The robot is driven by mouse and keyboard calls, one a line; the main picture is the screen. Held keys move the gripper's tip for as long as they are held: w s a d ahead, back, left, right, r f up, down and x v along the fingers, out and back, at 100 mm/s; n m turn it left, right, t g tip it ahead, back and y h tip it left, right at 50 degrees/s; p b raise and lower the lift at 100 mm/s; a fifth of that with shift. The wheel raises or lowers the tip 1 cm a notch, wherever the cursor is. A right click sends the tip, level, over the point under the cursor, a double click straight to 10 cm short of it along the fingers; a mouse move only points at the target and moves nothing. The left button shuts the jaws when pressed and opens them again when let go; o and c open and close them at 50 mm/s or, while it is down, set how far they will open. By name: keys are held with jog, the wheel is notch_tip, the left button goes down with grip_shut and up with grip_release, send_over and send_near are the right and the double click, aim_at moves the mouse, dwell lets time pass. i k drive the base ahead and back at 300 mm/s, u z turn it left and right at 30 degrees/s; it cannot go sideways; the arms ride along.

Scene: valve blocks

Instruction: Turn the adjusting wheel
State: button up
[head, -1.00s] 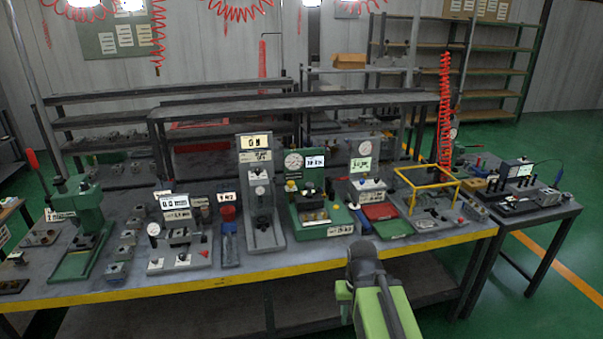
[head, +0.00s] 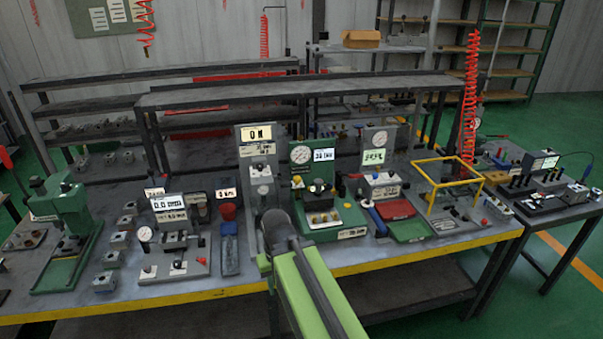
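A green test station (head: 299,189) with a round gauge and a small display stands mid-table. A dark round knob (head: 318,187) sits at its front; it may be the adjusting wheel, but I cannot tell for sure. Yellow knobs or fittings sit near it. My green arm reaches in from the bottom. Its dark end, my gripper (head: 279,228), is in front of the grey stand and left of the green station's base. The fingers are not distinguishable, so I cannot see whether they are open or touch anything.
A tall grey stand (head: 260,175) with a display is left of the green station. A grey fixture (head: 172,255) and green press (head: 65,235) are further left. Right are a red tray (head: 394,209), green tray (head: 411,229) and yellow frame (head: 447,160). The yellow table edge (head: 400,261) runs below.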

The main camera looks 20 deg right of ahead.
aim_at(318, 183)
jog(key=z, duration=0.4)
jog(key=i, duration=1.35)
jog(key=z, duration=0.25)
